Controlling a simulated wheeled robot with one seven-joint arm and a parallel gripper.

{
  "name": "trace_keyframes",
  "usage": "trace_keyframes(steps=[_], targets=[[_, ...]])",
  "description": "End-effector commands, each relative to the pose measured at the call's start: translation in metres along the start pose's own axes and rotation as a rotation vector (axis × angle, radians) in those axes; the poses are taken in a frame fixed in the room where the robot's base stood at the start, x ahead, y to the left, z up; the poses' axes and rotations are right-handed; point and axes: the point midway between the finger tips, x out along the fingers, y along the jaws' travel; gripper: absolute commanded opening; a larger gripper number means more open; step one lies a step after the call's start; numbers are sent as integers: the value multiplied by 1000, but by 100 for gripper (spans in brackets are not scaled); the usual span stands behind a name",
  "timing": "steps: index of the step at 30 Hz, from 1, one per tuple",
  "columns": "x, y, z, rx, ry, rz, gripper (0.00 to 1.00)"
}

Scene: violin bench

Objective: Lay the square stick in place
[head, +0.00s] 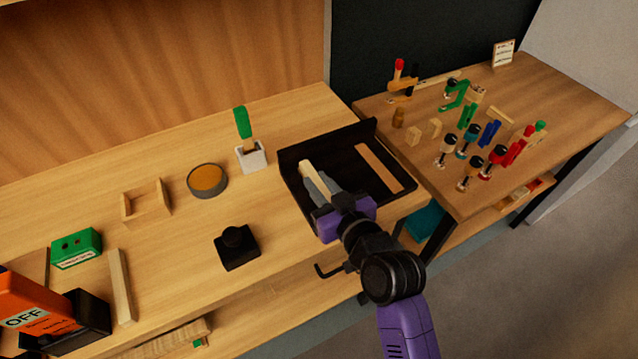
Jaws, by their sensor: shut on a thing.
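My gripper (322,190), with a purple body, is over the left part of a black tray (343,143). It is shut on a pale square wooden stick (308,172), whose far end shows beyond the grey fingers. The near part of the stick is hidden by the gripper. I cannot tell whether the stick touches the tray floor. A flat brown strip (379,167) lies in the right part of the tray, apart from the stick.
Left of the tray are a white holder (251,158) with a green-handled brush, a round tin (207,181), a black knobbed block (236,248), a wooden cradle (146,204), a green box (76,249) and another pale stick (120,286). Several clamps stand on the right table (560,90).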

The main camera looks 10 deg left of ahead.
Motion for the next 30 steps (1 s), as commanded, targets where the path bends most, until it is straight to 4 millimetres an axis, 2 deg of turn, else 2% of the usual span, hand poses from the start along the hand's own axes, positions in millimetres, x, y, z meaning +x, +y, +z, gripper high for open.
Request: trace_keyframes(steps=[11, 12, 14, 15, 27, 30], targets=[[1, 0, 4, 0, 1, 0, 0], [1, 0, 3, 0, 1, 0, 27], [1, 0, 3, 0, 0, 0, 39], [1, 0, 3, 0, 0, 0, 41], [-1, 0, -3, 0, 1, 0, 41], [-15, 1, 1, 0, 0, 1, 41]])
